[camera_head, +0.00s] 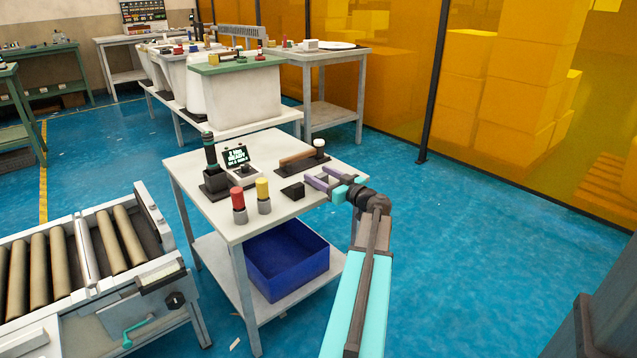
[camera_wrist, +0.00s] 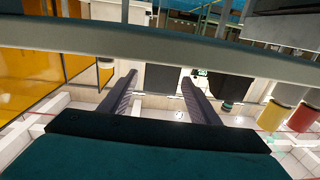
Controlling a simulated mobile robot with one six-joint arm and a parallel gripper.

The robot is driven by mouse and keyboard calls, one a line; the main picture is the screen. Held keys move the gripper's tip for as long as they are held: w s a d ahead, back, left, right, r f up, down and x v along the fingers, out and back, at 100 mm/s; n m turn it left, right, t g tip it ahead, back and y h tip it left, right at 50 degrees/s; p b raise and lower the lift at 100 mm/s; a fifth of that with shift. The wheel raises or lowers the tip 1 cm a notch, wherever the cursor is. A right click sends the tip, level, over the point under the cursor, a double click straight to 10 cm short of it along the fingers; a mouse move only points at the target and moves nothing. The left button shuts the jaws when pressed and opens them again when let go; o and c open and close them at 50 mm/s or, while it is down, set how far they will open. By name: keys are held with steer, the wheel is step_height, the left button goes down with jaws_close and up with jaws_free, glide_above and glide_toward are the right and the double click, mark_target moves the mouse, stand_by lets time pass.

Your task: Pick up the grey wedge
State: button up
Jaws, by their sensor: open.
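The wedge (camera_head: 293,191) is a small, dark grey block on the light table (camera_head: 215,205), near the table's front right side in the head view. My gripper (camera_head: 308,177) is open above the table's right side, with its purple fingers just right of and slightly beyond the wedge. The fingers are apart from each other and seem to hold nothing. In the wrist view, both fingers of my gripper (camera_wrist: 160,77) are spread, with a dark shape between their tips. I cannot tell there whether that shape is the wedge.
A red-topped cylinder (camera_head: 238,199) and a yellow-topped one (camera_head: 263,189) stand left of the wedge. A dark upright handle (camera_head: 211,155), a small display (camera_head: 236,156) and a brown bar (camera_head: 296,156) are behind. A blue bin (camera_head: 285,262) sits below. A roller conveyor (camera_head: 85,245) is left.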

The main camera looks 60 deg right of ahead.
steer(key=shift+w, duration=0.15)
steer(key=x, duration=0.1)
steer(key=b+x, duration=0.1)
steer(key=x, duration=0.1)
steer(key=shift+w+d+f, duration=0.2)
steer(key=shift+w+f, duration=0.05)
steer(key=shift+w+d, duration=0.15)
steer(key=shift+w, duration=0.55)
steer(key=shift+r, duration=0.1)
steer(key=c, duration=1.3)
steer(key=shift+o, duration=0.2)
steer(key=shift+r, duration=0.1)
step_height(320, 180, up, 10)
steer(key=p, duration=0.2)
